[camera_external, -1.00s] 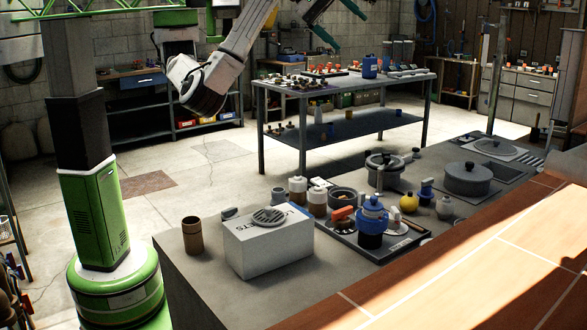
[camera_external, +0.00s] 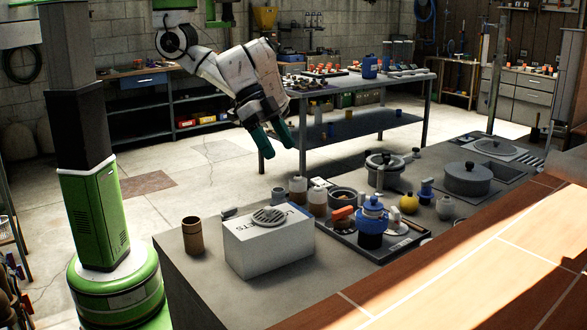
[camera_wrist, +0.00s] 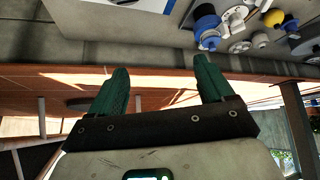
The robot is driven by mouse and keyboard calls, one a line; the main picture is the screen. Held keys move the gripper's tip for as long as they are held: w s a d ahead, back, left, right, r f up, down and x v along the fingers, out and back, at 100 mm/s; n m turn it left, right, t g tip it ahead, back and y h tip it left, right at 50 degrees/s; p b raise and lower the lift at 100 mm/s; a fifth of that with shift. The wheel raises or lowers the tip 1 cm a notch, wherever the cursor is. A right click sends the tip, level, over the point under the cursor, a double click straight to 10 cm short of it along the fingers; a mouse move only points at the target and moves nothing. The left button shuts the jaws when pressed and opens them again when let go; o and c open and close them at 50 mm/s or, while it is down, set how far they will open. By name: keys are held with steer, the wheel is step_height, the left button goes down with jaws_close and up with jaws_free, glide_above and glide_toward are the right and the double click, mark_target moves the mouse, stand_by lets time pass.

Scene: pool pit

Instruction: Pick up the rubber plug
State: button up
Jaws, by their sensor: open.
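My gripper (camera_external: 277,151) hangs in the air above the floor, behind the counter and in front of the workbench, its two green fingers pointing down. In the wrist view its fingers (camera_wrist: 163,72) are spread apart with nothing between them. I cannot tell for sure which item is the rubber plug. A small dark grey piece (camera_external: 230,212) lies by the back edge of the white box (camera_external: 268,246) on the counter. It is too small to identify, and my gripper is well apart from it.
The counter (camera_external: 200,290) holds a brown cup (camera_external: 192,235), a tray (camera_external: 385,252) with a blue-topped jar (camera_external: 371,222), a yellow round pot (camera_external: 409,203) and lidded pots (camera_external: 467,179). A workbench (camera_external: 345,80) stands behind. Floor (camera_external: 200,170) between them is open.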

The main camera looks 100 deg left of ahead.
steer(key=s+a+f+m+g+y, duration=0.1)
steer(key=s+a+f+m+g, duration=0.15)
steer(key=s+a+f, duration=0.4)
steer(key=m+g+y, duration=0.2)
steer(key=g, duration=0.2)
glide_above(228, 210)
steer(key=shift+n, duration=0.25)
steer(key=f, duration=0.7)
steer(key=a+f, duration=0.1)
steer(key=f, duration=0.3)
steer(key=shift+w, duration=0.25)
steer(key=shift+f+b, duration=0.3)
steer(key=shift+f, duration=0.35)
steer(key=shift+s+f, duration=0.2)
steer(key=shift+f, duration=1.1)
steer(key=shift+s+f, duration=0.2)
steer(key=shift+f, duration=1.1)
steer(key=c, duration=1.1)
steer(key=shift+o, duration=0.2)
steer(key=shift+r, duration=0.1)
